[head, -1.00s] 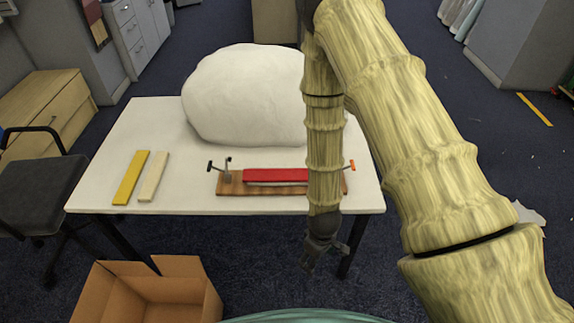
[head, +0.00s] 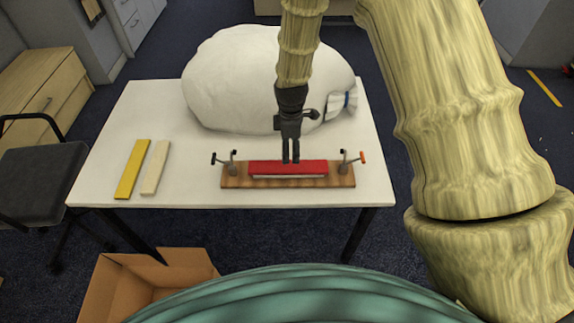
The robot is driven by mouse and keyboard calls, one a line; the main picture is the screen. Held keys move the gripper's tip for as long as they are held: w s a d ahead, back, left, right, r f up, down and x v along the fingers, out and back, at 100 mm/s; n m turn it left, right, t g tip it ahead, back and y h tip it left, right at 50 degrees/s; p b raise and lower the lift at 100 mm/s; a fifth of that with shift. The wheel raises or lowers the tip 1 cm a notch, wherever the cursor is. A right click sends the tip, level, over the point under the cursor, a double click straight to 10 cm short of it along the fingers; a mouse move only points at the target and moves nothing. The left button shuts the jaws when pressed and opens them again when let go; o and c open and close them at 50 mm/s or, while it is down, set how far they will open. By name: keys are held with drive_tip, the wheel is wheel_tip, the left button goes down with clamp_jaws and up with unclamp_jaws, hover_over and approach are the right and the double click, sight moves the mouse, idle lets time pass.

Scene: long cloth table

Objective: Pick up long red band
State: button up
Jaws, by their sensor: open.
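The long red band (head: 263,168) lies lengthwise on top of a pale bar, on a wooden board (head: 233,181) near the front of the white table. My gripper (head: 291,160) points down at the band's middle, its fingertips at or just above the band's far edge. The fingers are open with a narrow gap, and nothing shows between them. I cannot tell whether they touch the band.
Metal clamps stand at the board's left end (head: 232,163) and right end (head: 345,162). A large white lump (head: 235,85) sits behind. A yellow strip (head: 132,170) and a cream strip (head: 155,168) lie at left. An open cardboard box (head: 130,285) stands in front below.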

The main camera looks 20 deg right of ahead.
sight(288, 166)
drive_tip(key=shift+f, duration=1.25)
drive_tip(key=shift+s+a+f+p, duration=0.1)
drive_tip(key=shift+a+f+p, duration=0.15)
drive_tip(key=shift+f+p, duration=0.7)
drive_tip(key=shift+a+f+p, duration=0.1)
drive_tip(key=shift+f+p, duration=0.3)
drive_tip(key=shift+f, duration=1.3)
drive_tip(key=c, duration=1.1)
